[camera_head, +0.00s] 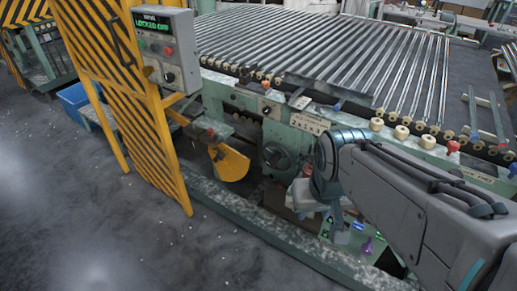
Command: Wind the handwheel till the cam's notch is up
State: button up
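A dark round wheel (279,158), which looks like the handwheel, is on the green machine's front, just left of my arm. A yellow-orange rounded plate (230,164) hangs left of it; I cannot tell whether it is the cam or a guard. No notch can be made out clearly. My arm comes in from the lower right and bends down right of the wheel. My gripper (336,213) seems to point down below the grey wrist, small and dark; its fingers cannot be told apart. I see no contact with the wheel.
A control box (166,48) reads "LOCKED OFF" in green. A yellow-and-black striped guard (125,95) stands at left. A low green rail (250,228) runs along the floor in front. The grey floor at lower left is clear.

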aim_at(273, 163)
jog(key=z, duration=0.4)
jog(key=k, duration=0.15)
jog(key=u, duration=0.55)
jog(key=i, duration=1)
jog(key=z, duration=0.75)
